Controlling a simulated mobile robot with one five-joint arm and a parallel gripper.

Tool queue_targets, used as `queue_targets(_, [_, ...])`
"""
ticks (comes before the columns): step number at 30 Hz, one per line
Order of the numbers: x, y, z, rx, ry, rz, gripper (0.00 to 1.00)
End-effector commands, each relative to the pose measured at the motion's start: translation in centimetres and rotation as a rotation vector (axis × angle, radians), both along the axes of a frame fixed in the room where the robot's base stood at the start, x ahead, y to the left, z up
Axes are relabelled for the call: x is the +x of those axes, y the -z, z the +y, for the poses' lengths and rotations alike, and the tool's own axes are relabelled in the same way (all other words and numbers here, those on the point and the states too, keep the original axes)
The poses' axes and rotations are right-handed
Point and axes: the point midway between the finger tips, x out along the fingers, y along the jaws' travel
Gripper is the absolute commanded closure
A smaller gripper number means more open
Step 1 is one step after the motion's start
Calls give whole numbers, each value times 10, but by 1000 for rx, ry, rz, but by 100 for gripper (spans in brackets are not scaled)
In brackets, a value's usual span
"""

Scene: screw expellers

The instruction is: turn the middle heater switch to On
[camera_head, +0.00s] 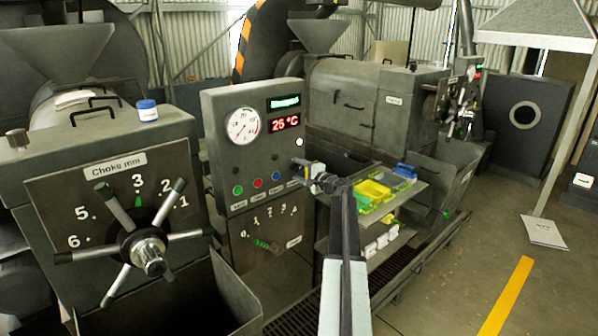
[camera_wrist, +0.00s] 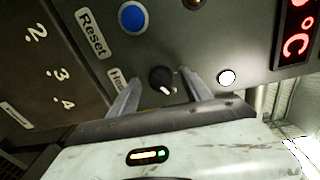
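The heater switch (camera_wrist: 161,80) is a small black knob with a white mark on the grey control panel (camera_head: 225,110). In the wrist view, the mark lies on the knob's lower side. A label beginning "Hea" (camera_wrist: 117,80) is partly hidden by the left finger. My gripper (camera_wrist: 164,78) is open, with one finger on each side of the knob. Gaps show between knob and fingers, and I cannot tell whether the tips touch the panel. In the head view, my gripper (camera_head: 302,169) is at the panel's lower right and hides the knob.
The panel has a round gauge (camera_head: 243,126), a red 25 °C display (camera_head: 285,123), and green, red and blue buttons (camera_head: 256,183). A white lamp (camera_wrist: 227,78) is beside the knob. A choke handwheel (camera_head: 148,252) stands left. A shelf with yellow trays (camera_head: 372,192) is close right of my arm.

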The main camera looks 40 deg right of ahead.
Motion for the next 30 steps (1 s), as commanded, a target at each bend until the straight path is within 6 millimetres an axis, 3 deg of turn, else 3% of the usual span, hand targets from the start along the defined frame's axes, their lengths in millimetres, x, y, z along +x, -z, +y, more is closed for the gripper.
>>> queue_targets(11, [-7,-1,1,0,1,-1,44])
queue_targets(22, [-71,-6,9,0,2,-1,44])
queue_targets(30, [-78,-6,9,0,0,-1,44])
